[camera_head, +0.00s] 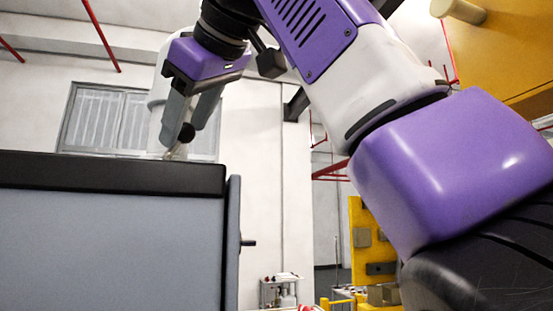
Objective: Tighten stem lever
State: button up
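My gripper (184,135) points down above the top of a grey-blue cabinet with a black top (110,173), at the left. Its two grey fingers stand side by side, with a small dark round knob (186,132) at their tips. I cannot tell whether the fingers are shut on this knob or only beside it. A pale piece (176,153) shows just below the knob, at the cabinet's far edge. No stem lever can be made out for certain; its place may be hidden by the fingers or the cabinet top.
A short dark peg (248,243) sticks out from the cabinet's right side. My purple and white arm fills the upper right. A yellow rack (366,240) and a small cart (281,290) stand farther back. A window (95,120) is in the wall behind.

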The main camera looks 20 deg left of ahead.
jog(key=b+v, duration=0.2)
jog(key=v, duration=0.6)
jog(key=shift+f, duration=0.1)
dwell(0.5)
